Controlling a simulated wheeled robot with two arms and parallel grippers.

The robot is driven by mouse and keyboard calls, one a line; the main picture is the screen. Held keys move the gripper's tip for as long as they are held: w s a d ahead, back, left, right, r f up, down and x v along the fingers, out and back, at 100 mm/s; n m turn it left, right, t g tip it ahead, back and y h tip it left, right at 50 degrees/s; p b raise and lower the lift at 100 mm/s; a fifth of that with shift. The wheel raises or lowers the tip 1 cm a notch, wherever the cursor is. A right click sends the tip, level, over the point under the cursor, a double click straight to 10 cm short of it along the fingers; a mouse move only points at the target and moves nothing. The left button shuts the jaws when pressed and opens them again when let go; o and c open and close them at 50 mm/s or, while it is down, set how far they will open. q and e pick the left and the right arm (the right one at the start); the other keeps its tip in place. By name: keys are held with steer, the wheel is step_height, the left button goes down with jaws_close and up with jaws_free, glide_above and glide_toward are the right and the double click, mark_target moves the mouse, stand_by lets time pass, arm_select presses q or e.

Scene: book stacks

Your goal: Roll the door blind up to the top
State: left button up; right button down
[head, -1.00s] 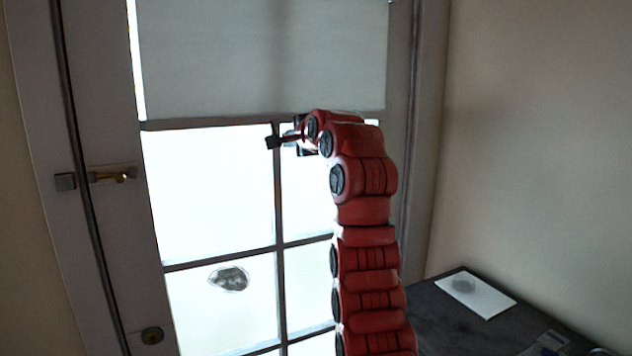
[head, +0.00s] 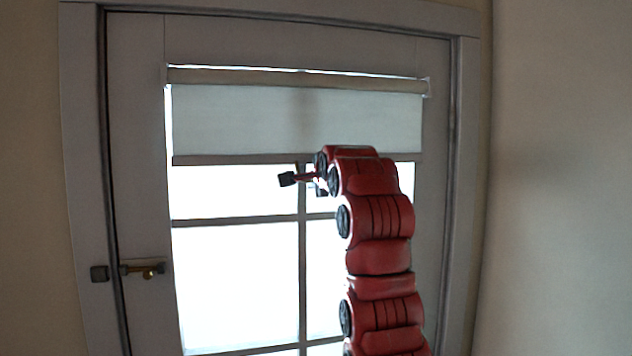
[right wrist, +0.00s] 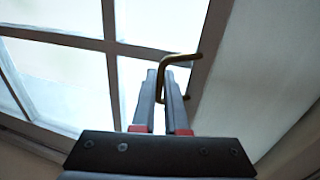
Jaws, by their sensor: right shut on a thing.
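The door blind (head: 240,120) is a pale fabric sheet hanging over the upper part of the glazed door. It hangs from a roller (head: 290,82) at the top of the glass, with a darker bottom bar (head: 235,159). In the right wrist view its fabric (right wrist: 265,70) fills the right side. A brass-coloured pull handle (right wrist: 180,58) is fixed at the bar. My right gripper (head: 300,178) is just under the bar near the middle; in the right wrist view its fingers (right wrist: 165,98) are shut on the handle. My left gripper is not in view.
The white door (head: 140,200) is closed, with a brass lever (head: 145,269) at its left side. Glass panes with grey bars show below the blind. A plain wall (head: 560,180) stands to the right.

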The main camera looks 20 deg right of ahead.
steer(key=c, duration=1)
jaws_free()
steer(key=shift+d, duration=0.1)
steer(key=shift+o, duration=0.2)
steer(key=b+v, duration=0.1)
steer(key=v, duration=1.1)
